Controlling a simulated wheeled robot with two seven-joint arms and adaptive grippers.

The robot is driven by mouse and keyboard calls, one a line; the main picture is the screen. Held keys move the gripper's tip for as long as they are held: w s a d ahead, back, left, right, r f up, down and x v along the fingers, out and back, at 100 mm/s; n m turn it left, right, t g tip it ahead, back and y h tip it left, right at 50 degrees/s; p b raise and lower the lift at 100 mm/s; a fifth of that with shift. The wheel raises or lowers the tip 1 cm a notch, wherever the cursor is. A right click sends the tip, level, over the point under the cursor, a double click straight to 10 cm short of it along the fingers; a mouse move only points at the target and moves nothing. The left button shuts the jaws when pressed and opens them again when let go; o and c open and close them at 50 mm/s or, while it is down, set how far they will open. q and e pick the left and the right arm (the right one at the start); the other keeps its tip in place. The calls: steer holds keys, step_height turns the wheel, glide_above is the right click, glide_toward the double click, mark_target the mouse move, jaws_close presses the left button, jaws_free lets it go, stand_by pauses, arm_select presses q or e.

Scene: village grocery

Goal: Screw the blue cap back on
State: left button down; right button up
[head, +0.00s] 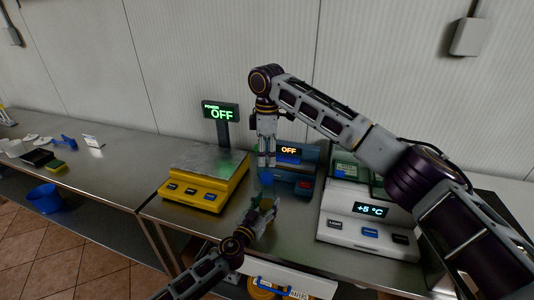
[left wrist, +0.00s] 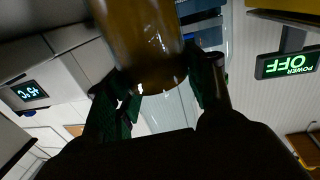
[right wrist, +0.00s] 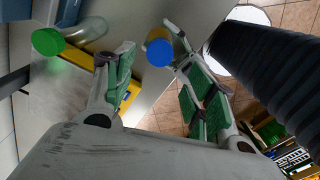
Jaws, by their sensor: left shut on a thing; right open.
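My left gripper (head: 262,210) is shut on an amber jar (left wrist: 145,45) above the counter; the jar also shows in the head view (head: 267,204). The jar's far end is cut off in the left wrist view. My right gripper (head: 266,163) points down, open and empty, above the left one. The blue cap (right wrist: 159,52) shows beyond its fingertips in the right wrist view, nearer the right-hand finger, with a yellowish edge beside it. A small blue patch below the right fingers in the head view (head: 266,178) looks like it. I cannot tell whether the cap touches the jar.
A yellow scale (head: 205,187) stands to the left and a blue device (head: 292,180) behind the right gripper. A clear bottle with a green lid (right wrist: 48,42) shows in the right wrist view. The left counter has free room.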

mark_target(267, 176)
steer(key=shift+n, duration=0.5)
steer(key=shift+f, duration=0.1)
steer(key=shift+f, duration=3.9)
steer(key=c, duration=1.1)
